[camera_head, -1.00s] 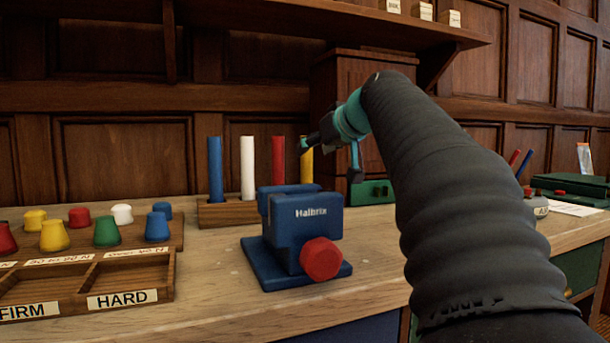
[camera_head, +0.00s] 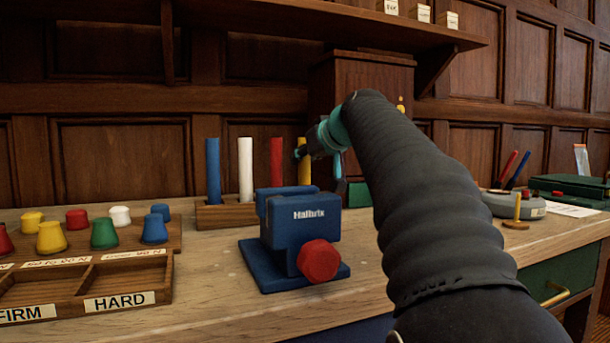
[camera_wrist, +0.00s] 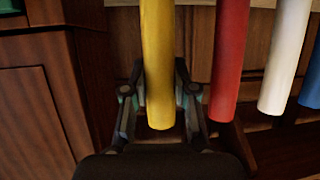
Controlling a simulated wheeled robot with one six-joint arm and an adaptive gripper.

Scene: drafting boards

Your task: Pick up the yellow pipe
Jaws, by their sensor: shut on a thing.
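The yellow pipe (camera_head: 304,165) stands upright at the right end of a row of pipes, partly hidden behind the blue vise in the head view. In the wrist view the yellow pipe (camera_wrist: 158,60) runs between the two fingers of my gripper (camera_wrist: 160,105). My gripper (camera_head: 302,150) is at the upper part of the pipe in the head view and is shut on it. I cannot tell whether the pipe's lower end is still in the rack.
The red pipe (camera_head: 276,160) stands close beside the yellow one, with white (camera_head: 246,168) and blue (camera_head: 213,170) pipes farther left in the wooden rack (camera_head: 226,215). A blue vise (camera_head: 300,235) stands in front. Colored knobs and a labeled tray (camera_head: 85,285) lie left.

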